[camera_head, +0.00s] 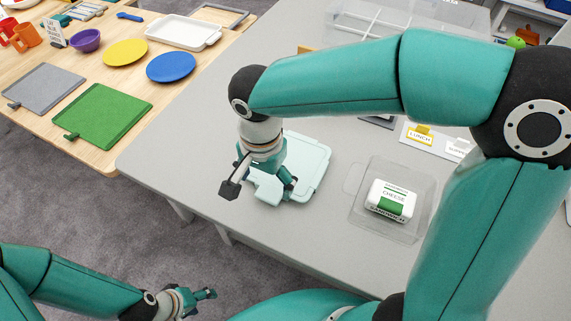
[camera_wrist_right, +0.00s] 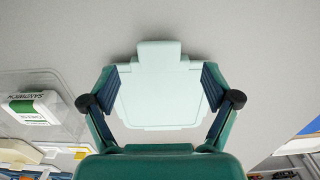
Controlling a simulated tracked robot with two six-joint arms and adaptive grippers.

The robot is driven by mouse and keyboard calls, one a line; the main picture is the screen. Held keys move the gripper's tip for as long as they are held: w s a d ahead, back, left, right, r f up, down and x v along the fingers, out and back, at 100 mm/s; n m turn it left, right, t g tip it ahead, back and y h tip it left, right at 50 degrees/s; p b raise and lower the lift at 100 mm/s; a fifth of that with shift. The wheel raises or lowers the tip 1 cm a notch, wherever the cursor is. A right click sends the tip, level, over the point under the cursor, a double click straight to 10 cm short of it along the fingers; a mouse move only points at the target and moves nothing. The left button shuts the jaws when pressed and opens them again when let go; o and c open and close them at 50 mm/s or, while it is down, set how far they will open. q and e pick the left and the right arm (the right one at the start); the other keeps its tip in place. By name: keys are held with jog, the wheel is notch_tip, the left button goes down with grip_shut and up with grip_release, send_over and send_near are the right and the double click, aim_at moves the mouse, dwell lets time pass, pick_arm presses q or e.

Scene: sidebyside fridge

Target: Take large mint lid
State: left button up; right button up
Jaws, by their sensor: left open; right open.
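The large mint lid (camera_head: 312,170) lies flat on the grey table, a pale mint rounded square with a tab at one side. In the right wrist view the lid (camera_wrist_right: 160,95) sits between my spread fingers, its tab pointing up in the picture. My right gripper (camera_head: 260,189) is open over the tab side of the lid and hides part of it. It also shows in the right wrist view (camera_wrist_right: 160,101), one finger at each side of the lid; I cannot tell whether they touch it. My left gripper (camera_head: 204,294) is open and empty, low in front of the table.
A clear tray (camera_head: 364,226) with a cheese pack (camera_head: 391,200) stands right of the lid. Label cards (camera_head: 421,136) and a clear divided container (camera_head: 372,20) lie farther back. A wooden table at left holds a green board (camera_head: 108,115) and plates. Grey table left of the lid is clear.

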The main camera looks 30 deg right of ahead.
aim_at(268, 195)
notch_tip(268, 195, down, 5)
jog(key=shift+f, duration=0.15)
jog(key=shift+s, duration=0.1)
jog(key=c, duration=1.3)
jog(key=shift+o, duration=0.2)
